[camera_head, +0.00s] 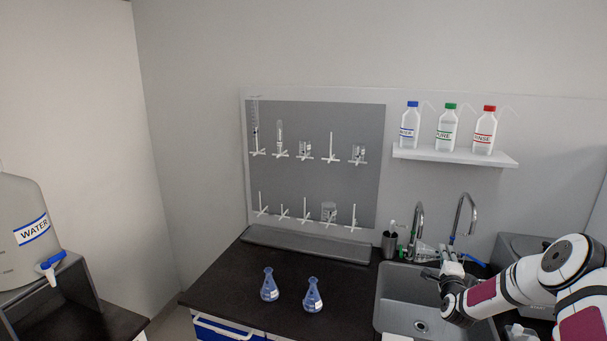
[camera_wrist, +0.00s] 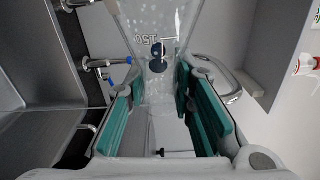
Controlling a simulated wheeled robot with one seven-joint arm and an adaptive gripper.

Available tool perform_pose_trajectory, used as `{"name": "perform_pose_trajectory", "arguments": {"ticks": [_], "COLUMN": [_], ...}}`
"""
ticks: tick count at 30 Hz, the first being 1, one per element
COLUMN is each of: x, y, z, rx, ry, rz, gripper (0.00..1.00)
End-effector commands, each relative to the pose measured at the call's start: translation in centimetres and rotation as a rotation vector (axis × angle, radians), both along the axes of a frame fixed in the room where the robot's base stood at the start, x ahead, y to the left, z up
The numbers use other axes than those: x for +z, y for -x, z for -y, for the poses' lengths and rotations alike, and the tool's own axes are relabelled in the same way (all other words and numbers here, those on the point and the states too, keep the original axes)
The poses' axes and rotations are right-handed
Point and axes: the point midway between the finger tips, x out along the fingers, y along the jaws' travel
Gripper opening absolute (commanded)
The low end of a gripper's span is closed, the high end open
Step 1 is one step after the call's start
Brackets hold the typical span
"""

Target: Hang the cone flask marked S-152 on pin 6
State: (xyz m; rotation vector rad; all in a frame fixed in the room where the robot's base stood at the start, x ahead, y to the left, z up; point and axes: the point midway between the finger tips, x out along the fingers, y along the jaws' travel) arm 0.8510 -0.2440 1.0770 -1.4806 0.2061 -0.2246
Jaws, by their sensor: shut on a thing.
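My gripper (camera_head: 452,266) is above the sink, in front of the taps. It is shut on a clear cone flask (camera_head: 427,253), held tilted well over, nearly on its side. In the wrist view the flask (camera_wrist: 160,25) lies between the teal finger pads of my gripper (camera_wrist: 160,100), its wide body away from the palm. It has dark marks and a figure like 150; I cannot read S-152 on it. The pegboard (camera_head: 350,120) has two rows of white pins. The upper pins carry several glass vessels, and a beaker (camera_head: 328,209) hangs in the lower row. Pin numbers are not legible.
Two blue-filled flasks (camera_head: 269,287) (camera_head: 313,297) stand on the black counter (camera_head: 225,285). A drip tray (camera_head: 305,245) lies below the pegboard. A dark cup (camera_head: 389,244) and tall taps (camera_head: 464,210) stand by the sink (camera_head: 400,300). Above is a shelf (camera_head: 455,155) with three bottles.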

Motion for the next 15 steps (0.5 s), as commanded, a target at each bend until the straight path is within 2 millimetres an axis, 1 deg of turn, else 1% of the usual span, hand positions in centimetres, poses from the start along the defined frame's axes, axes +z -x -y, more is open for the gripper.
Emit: {"name": "perform_pose_trajectory", "arguments": {"ticks": [2,9,12,15], "x": [-0.09,-0.17,-0.13,-0.04], "y": [0.08,0.10,0.05,0.00], "z": [0.17,0.24,0.19,0.04], "rx": [-0.003,-0.005,-0.004,-0.001], "ry": [-0.078,-0.508,-0.650,-0.723], "rz": [0.022,0.145,0.187,0.208], "gripper": [0.00,0.00,0.00,0.00]}}
